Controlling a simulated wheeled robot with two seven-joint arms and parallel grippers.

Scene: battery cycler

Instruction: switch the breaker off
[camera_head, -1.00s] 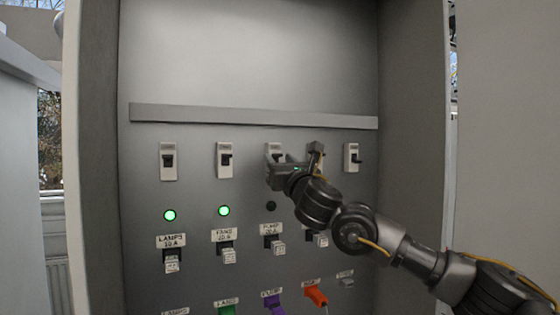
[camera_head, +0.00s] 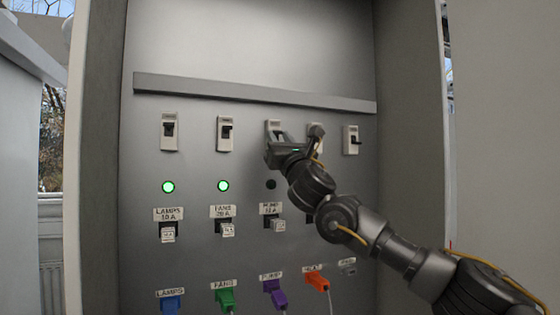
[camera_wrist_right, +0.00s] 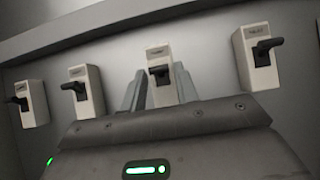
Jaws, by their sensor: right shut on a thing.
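The pump breaker (camera_head: 275,125) is a pale upright switch, third from the left in the row on the grey panel. My right gripper (camera_head: 274,150) is at its lower part, covering it in the head view. In the wrist view the breaker (camera_wrist_right: 157,52) stands between the two fingers (camera_wrist_right: 160,92), with its black lever (camera_wrist_right: 158,73) between them. The gripper is shut on this lever. The lever's exact tilt is hard to tell. The round indicator (camera_head: 271,184) below this breaker is dark. My left gripper is not in view.
Lamps breaker (camera_head: 169,132) and fans breaker (camera_head: 224,133) are to the left, with lit green indicators below. The heat breaker (camera_wrist_right: 257,57) and another breaker (camera_head: 352,140) are to the right. Labelled sockets and coloured plugs (camera_head: 277,296) sit lower. A ledge (camera_head: 250,93) runs above.

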